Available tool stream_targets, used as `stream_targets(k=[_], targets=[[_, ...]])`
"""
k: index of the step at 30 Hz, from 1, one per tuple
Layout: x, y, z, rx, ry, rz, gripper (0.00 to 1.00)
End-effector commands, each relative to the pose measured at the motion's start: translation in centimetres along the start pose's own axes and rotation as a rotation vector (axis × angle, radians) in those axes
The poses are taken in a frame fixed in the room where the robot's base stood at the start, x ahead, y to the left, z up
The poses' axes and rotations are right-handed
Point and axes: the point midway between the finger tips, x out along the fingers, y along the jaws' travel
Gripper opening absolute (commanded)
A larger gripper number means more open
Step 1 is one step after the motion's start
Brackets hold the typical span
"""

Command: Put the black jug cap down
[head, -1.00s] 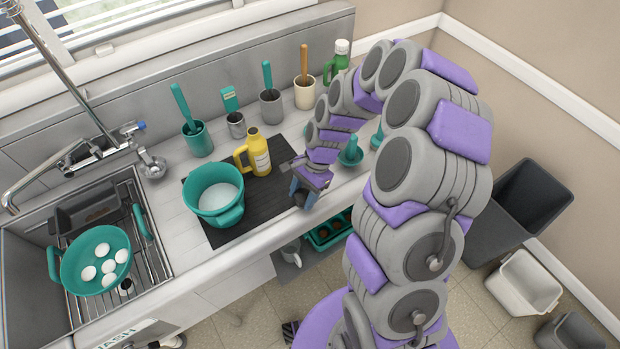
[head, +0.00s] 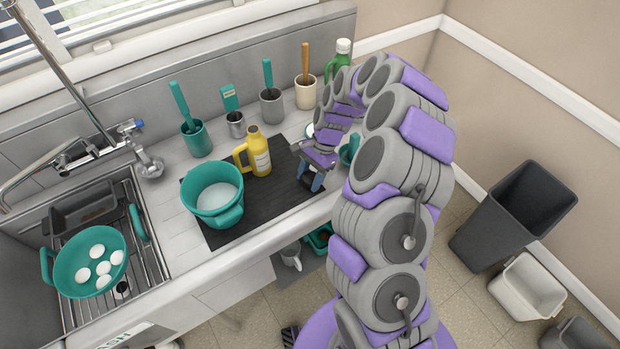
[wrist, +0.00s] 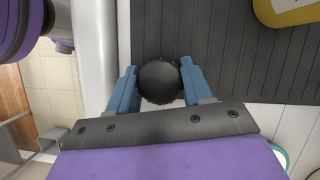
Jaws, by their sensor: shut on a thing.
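The black jug cap (wrist: 159,82) is a round dark piece between the two blue fingers of my gripper (wrist: 160,86) in the wrist view. The fingers are shut on its sides. In the head view my gripper (head: 311,180) is at the right end of the black ribbed mat (head: 270,202), near the counter's front edge. The cap is hard to make out there. In the wrist view the mat (wrist: 220,50) lies below the cap; I cannot tell whether they touch. A yellow jug (head: 257,155) stands upright on the mat, left of my gripper.
A teal pot (head: 213,190) with white contents stands on the mat's left part. Several utensil holders and a green bottle (head: 339,62) line the back of the counter. The sink with a teal colander (head: 75,255) is at left. The mat between jug and gripper is clear.

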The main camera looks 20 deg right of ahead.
Motion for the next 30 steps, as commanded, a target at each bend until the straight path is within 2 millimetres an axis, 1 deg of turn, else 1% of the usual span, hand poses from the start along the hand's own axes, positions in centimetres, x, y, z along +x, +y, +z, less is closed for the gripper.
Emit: stream_targets(k=[1,9,10,17,18,26,30], targets=[[0.45,0.0,-0.17,0.0,-0.001,0.0,0.13],[0.36,0.0,-0.19,0.0,0.001,-0.001,0.13],[0.37,-0.01,-0.2,0.0,0.001,-0.001,0.52],[0.35,-0.01,-0.2,0.0,0.002,-0.002,0.74],[0.35,-0.01,-0.19,0.0,0.002,-0.002,0.75],[0.29,-0.02,-0.18,0.0,0.002,-0.002,0.75],[-0.49,-0.04,-0.2,0.0,0.004,-0.003,0.75]])
